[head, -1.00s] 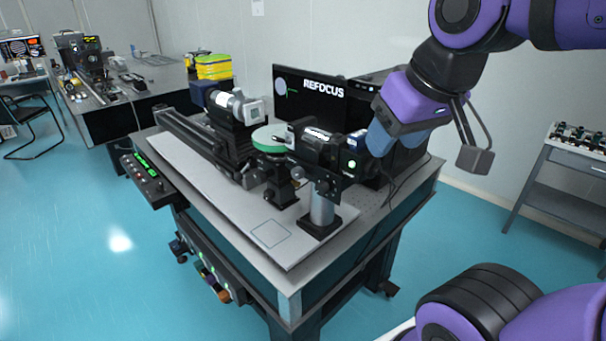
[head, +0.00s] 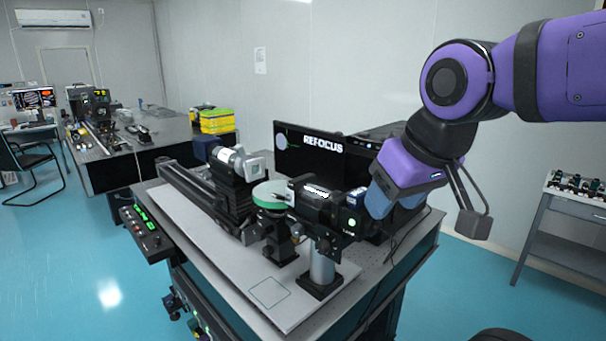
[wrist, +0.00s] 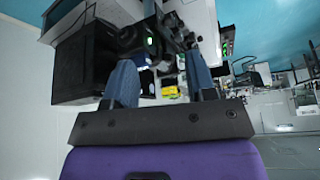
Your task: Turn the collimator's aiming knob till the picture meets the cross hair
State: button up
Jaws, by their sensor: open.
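The black screen (head: 300,155) at the back of the table reads REFOCUS. It shows a pale grey disc left of thin green cross-hair lines. A white and grey tube (head: 232,158) stands on the black rail. A black camera-like unit with green lights (head: 318,203) stands on a post to its right, with a round green-rimmed disc (head: 270,194) between them. I cannot tell which part is the aiming knob. My gripper (head: 392,203) has blue fingers, just right of the black unit. In the wrist view my gripper (wrist: 160,78) is open, with nothing clearly held between the fingers.
A control box with green lights (head: 148,232) hangs at the table's left edge. The white base plate (head: 235,262) has bare room at the front. Another equipment table (head: 105,165) stands at the back left. A grey cart (head: 570,205) stands at the right.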

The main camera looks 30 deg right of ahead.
jog(key=shift+o, duration=0.6)
jog(key=n+h, duration=1.7)
jog(key=n, duration=0.7)
send_near(294, 233)
jog(key=x, duration=0.9)
jog(key=shift+d, duration=0.25)
